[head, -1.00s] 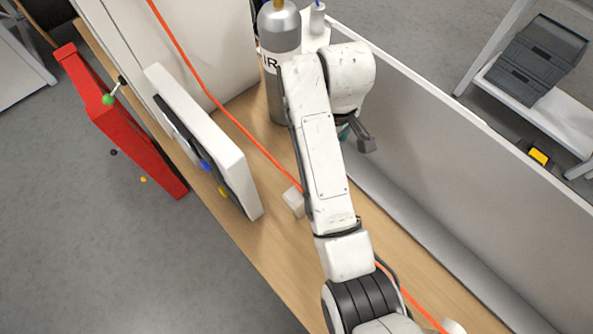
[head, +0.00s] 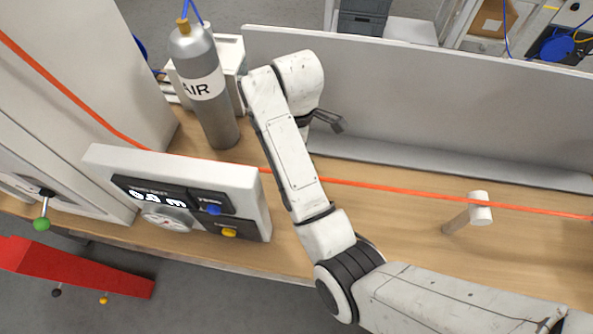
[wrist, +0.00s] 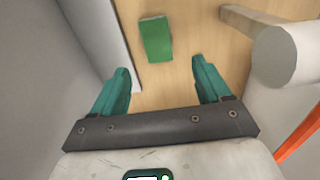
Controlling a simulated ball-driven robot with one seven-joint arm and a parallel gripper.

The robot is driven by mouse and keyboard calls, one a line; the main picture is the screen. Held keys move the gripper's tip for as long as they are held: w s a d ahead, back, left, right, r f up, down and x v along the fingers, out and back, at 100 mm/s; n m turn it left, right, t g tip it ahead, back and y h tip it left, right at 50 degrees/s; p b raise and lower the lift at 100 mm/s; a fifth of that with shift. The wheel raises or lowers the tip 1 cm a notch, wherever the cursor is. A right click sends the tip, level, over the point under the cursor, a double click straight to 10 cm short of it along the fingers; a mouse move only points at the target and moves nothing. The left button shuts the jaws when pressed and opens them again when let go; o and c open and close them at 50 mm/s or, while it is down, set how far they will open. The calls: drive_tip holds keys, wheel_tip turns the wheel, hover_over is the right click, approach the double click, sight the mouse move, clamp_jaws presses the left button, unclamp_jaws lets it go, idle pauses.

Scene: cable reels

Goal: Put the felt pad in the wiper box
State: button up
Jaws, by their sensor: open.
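A small green rectangular block, which looks like the felt pad (wrist: 156,39), lies on the wooden surface in the wrist view. It is just beyond and between the teal fingertips of my gripper (wrist: 160,66). The fingers are spread apart with nothing between them. In the head view my gripper (head: 328,120) shows only as a dark part beside the arm, and the pad cannot be made out there. I cannot identify a wiper box in either view.
A grey AIR bottle (head: 208,90) stands at the back left of the bench (head: 400,235). A white panel with buttons (head: 255,195) stands in front. An orange cable (head: 400,189) crosses the bench. A white-ended peg (head: 480,208) stands right. A grey partition (head: 430,105) runs behind.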

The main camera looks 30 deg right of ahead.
wheel_tip(320, 180, down, 3)
drive_tip(key=shift+f+b, duration=0.1)
drive_tip(key=shift+b, duration=0.7)
drive_tip(key=shift+w+f+p, duration=0.15)
drive_tip(key=shift+f+p, duration=0.35)
drive_tip(key=shift+f, duration=2)
drive_tip(key=shift+c, duration=0.3)
drive_tip(key=c, duration=1.2)
drive_tip(key=shift+o, duration=0.2)
drive_tip(key=shift+r, duration=0.2)
